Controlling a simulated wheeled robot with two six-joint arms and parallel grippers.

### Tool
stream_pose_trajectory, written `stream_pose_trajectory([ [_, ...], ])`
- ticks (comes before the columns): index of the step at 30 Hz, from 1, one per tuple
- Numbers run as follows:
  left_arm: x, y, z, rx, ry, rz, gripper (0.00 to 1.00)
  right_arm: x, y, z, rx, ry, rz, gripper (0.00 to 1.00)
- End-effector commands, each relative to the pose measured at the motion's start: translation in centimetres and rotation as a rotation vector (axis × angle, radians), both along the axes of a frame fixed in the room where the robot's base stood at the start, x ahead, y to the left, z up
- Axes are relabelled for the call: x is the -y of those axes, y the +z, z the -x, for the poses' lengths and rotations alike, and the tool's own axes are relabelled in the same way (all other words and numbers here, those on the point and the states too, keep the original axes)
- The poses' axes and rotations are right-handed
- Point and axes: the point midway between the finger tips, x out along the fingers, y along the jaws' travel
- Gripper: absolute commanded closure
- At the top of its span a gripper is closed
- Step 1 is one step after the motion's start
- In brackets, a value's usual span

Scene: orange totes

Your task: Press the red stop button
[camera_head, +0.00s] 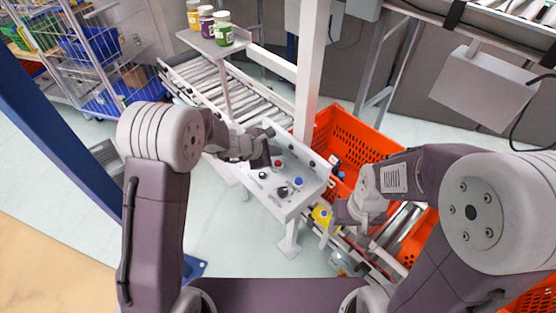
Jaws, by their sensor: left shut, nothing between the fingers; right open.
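A small red button (278,163) sits on the sloped top of a grey control box (310,189) in the middle of the head view. My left gripper (264,158) is shut and empty at the box's upper left edge, close to the red button and just left of it. I cannot tell whether it touches the box. My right gripper (338,216) is open, to the right of the box above the lower conveyor, with its fingertips partly hard to make out.
The box also carries a blue button (298,181) and a black knob (283,191). An orange tote (350,130) stands behind it on the right. A white post (311,70) rises behind the box. Several jars (223,28) stand on a shelf at upper left, near a roller conveyor (195,75).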

Motion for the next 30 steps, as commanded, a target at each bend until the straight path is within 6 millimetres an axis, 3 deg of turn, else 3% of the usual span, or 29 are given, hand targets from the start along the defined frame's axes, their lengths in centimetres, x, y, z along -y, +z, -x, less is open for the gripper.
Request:
stream_pose_trajectory([
  [1, 0.0, 1.0, 0.0, 0.001, 0.001, 0.0, 1.0, 0.0, 0.9, 0.0, 0.0, 0.0, 0.0, 0.41],
  [8, 0.0, 3.1, 0.0, 0.0, 0.0, 0.0, 1.0, 0.0, 2.5, 0.0, 0.0, 0.0, 0.0, 0.41],
  [30, 0.0, 3.0, 0.0, 0.0, 0.001, 0.001, 1.0, 0.0, 2.3, 0.0, 0.0, 0.0, 0.0, 0.41],
])
